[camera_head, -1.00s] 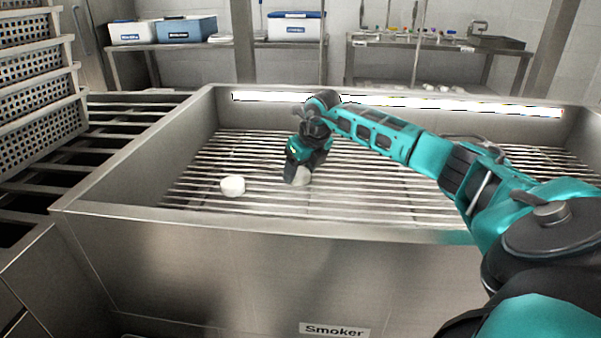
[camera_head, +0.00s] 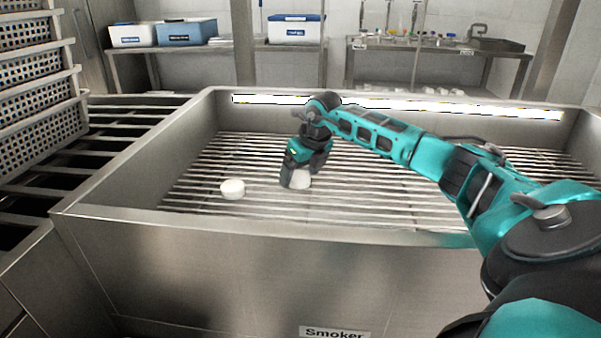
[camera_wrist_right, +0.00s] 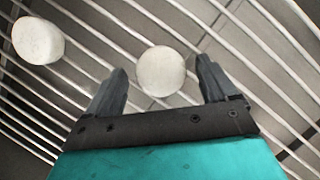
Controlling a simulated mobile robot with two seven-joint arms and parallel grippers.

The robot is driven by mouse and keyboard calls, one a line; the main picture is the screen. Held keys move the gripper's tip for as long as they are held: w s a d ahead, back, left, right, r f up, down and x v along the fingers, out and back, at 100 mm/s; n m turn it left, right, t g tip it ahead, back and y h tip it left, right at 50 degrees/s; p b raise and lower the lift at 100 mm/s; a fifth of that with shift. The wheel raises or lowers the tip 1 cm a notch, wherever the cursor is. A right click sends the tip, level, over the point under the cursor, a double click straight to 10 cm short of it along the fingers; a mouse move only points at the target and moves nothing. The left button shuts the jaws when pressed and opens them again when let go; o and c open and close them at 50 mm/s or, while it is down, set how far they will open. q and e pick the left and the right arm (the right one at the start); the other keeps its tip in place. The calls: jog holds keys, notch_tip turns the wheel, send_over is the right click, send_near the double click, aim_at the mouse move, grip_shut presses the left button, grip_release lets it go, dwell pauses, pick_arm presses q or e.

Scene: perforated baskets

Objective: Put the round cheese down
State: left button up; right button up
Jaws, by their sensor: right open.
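A round white cheese (camera_head: 300,180) rests on the metal rack of the smoker, partly hidden by my right gripper (camera_head: 298,178). In the right wrist view this cheese (camera_wrist_right: 161,71) lies between and just beyond the open fingers of the right gripper (camera_wrist_right: 160,88), with a gap on both sides. A second round white cheese (camera_head: 232,189) sits on the rack to the left; it also shows in the right wrist view (camera_wrist_right: 38,40) at the upper left. My left gripper is not in view.
The smoker's steel walls (camera_head: 250,255) rise around the rack (camera_head: 400,200). Stacked perforated baskets (camera_head: 40,110) stand at the left. Shelves at the back hold a blue box (camera_head: 186,32) and a cooler (camera_head: 295,28). The rack around the cheeses is mostly clear.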

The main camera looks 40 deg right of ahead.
jog(key=p+v, duration=0.2)
jog(key=v, duration=0.9)
jog(key=shift+s+r, duration=0.2)
jog(key=shift+r, duration=0.1)
